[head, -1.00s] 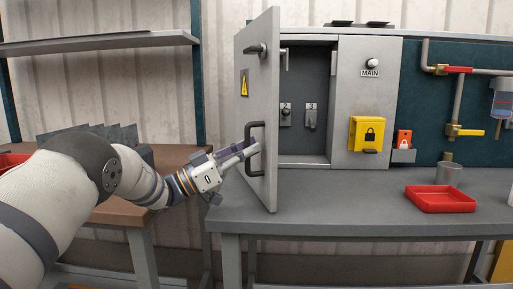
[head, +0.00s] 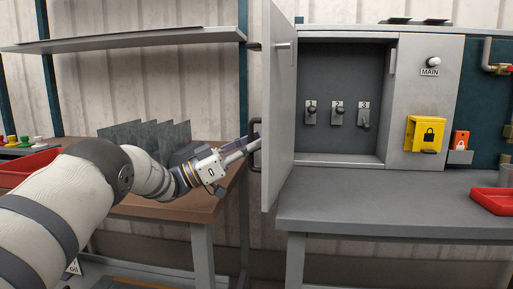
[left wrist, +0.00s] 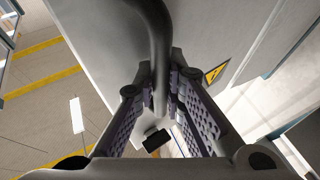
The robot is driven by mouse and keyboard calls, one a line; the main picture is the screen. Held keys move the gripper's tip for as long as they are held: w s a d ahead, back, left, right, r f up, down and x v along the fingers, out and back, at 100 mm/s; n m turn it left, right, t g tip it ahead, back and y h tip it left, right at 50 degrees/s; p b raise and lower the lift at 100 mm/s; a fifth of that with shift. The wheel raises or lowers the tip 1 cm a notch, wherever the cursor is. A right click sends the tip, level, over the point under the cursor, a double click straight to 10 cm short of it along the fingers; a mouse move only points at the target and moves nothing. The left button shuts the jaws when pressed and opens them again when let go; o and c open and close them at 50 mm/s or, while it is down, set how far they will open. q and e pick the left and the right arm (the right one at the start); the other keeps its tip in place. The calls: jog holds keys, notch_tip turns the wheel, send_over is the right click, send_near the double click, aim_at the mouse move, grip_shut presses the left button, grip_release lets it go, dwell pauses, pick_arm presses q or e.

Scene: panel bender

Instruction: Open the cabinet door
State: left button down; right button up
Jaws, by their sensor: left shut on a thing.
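The cabinet door (head: 280,110) is swung wide open on the left side of the grey cabinet (head: 342,60), and I see it nearly edge-on with its inner face showing. My left gripper (head: 248,146) is at the door's outer side, shut on the dark door handle (head: 255,165). In the left wrist view the handle (left wrist: 158,45) runs down between the two finger pads of the gripper (left wrist: 160,105). The door's outer face with a yellow warning sign (left wrist: 216,73) is behind it. Inside the cabinet are three numbered switches (head: 337,113). My right gripper is not in view.
The cabinet stands on a grey workbench (head: 390,205). A yellow lock box (head: 425,134) and a red tray (head: 492,200) are to the right. A brown table (head: 170,205) with grey bent panels (head: 145,135) is at the left, with a gap between the benches.

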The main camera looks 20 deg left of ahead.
pick_arm(q)
jog(key=shift+a+f, duration=0.2)
jog(key=c, duration=2)
grip_release()
jog(key=shift+o, duration=0.4)
jog(key=shift+s+r, duration=0.1)
jog(key=shift+a, duration=0.1)
jog(key=s+a+f, duration=0.2)
jog(key=s+a, duration=0.9)
jog(key=a, duration=0.1)
jog(key=shift+a, duration=0.25)
